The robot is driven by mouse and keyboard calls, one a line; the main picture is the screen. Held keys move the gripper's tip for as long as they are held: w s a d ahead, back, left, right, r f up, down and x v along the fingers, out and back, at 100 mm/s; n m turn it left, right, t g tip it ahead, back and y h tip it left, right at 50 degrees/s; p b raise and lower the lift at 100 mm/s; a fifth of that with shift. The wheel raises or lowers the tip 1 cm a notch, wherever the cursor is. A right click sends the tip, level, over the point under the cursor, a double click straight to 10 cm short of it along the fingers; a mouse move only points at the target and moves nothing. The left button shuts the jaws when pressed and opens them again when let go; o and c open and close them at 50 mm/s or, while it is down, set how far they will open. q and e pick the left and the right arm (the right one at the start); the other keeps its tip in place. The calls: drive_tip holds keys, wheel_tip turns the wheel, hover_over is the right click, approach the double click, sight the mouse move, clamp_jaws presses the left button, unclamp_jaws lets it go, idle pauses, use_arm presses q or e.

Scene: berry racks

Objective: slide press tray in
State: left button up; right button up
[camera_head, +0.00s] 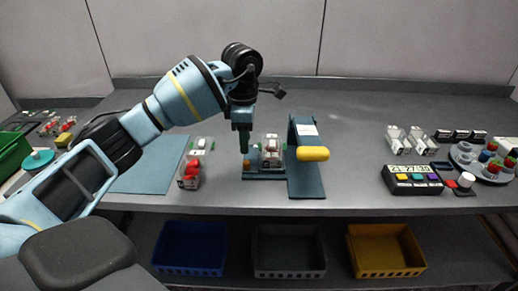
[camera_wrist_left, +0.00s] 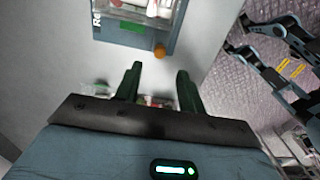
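The press (camera_head: 307,188) is a blue-grey stand with a yellow handle (camera_head: 313,154). Its flat tray (camera_head: 262,177) sticks out to the left and bears a clear box with red and white contents (camera_head: 271,150). An orange knob (camera_head: 246,163) is on the tray's left end; in the left wrist view the knob (camera_wrist_left: 159,50) lies just beyond my fingertips. My left gripper (camera_head: 244,145) points down above the knob. In the left wrist view its two fingers (camera_wrist_left: 159,72) are apart with nothing between them. Black and blue arm parts, probably my right arm, show at the right there; its fingers are unclear.
A clear box with red berries (camera_head: 190,175) stands left of the tray, by a blue mat (camera_head: 150,165). Clear boxes (camera_head: 410,140), a keyed display unit (camera_head: 412,180) and a round holder (camera_head: 480,163) are at right. Blue, grey and yellow bins (camera_head: 385,250) sit below the table.

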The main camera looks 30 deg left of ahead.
sight(246, 162)
use_arm(q)
drive_tip(key=shift+w+a, duration=0.1)
drive_tip(key=shift+w, duration=0.1)
drive_tip(key=shift+s+f, duration=0.1)
drive_tip(key=shift+s, duration=0.25)
wheel_tip(246, 162, down, 6)
drive_tip(key=shift+w+r, duration=0.1)
drive_tip(key=shift+f, duration=0.75)
use_arm(e)
drive_tip(key=shift+s+f, duration=0.1)
drive_tip(key=shift+s, duration=0.25)
use_arm(q)
drive_tip(key=shift+c, duration=0.2)
